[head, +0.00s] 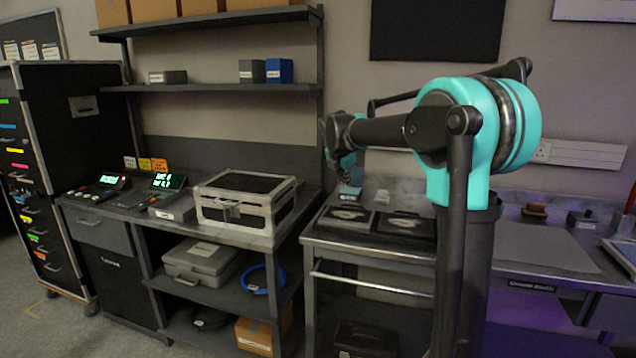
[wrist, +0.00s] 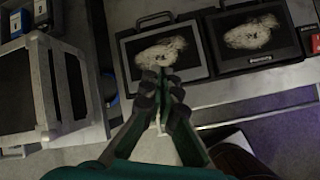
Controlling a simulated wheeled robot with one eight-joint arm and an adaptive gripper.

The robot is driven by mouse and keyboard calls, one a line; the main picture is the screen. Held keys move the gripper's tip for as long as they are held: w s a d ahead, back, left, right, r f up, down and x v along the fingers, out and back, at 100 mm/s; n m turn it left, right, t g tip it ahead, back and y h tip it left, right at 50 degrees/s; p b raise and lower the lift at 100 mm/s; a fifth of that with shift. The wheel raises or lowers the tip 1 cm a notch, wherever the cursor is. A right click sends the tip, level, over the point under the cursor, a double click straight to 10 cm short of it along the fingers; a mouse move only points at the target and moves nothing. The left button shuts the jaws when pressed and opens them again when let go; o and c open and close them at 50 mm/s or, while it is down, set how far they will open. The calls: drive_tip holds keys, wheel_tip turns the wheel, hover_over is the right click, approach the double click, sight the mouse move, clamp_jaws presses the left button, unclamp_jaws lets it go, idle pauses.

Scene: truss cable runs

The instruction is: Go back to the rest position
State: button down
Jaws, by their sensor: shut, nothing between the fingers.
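My gripper (wrist: 164,92) points down over the front edge of a metal table in the wrist view. Its fingers are shut together with nothing between them. In the head view my arm stands at the right of centre, bent at a teal joint, and the gripper (head: 347,172) hangs at the far end of the forearm, partly hidden by the arm's own links. The fingertips appear in front of a dark case with a pale patterned top (wrist: 135,60), but I cannot tell the height between them.
A second dark case (wrist: 235,55) lies beside the first. A silver-edged case (head: 245,200) sits on the left bench. A grey case (head: 200,258) and a blue cable coil (head: 262,280) are on the shelf below. A shelf (head: 215,88) is above; a workbench (head: 545,248) stands right.

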drive_tip(key=s+d+f+m, duration=0.3)
drive_tip(key=s+f+m, duration=0.6)
drive_tip(key=s, duration=0.4)
drive_tip(key=s+d+f+m+g+y, duration=0.1)
drive_tip(key=s+d+f+m, duration=0.2)
drive_tip(key=s+f+m, duration=0.5)
drive_tip(key=s+d+f+m+g+y, duration=0.1)
drive_tip(key=s+d+f+m, duration=0.3)
drive_tip(key=s+f+m, duration=0.5)
drive_tip(key=s+m, duration=0.1)
drive_tip(key=s, duration=0.9)
drive_tip(key=shift+s+f, duration=0.2)
drive_tip(key=shift+f, duration=0.15)
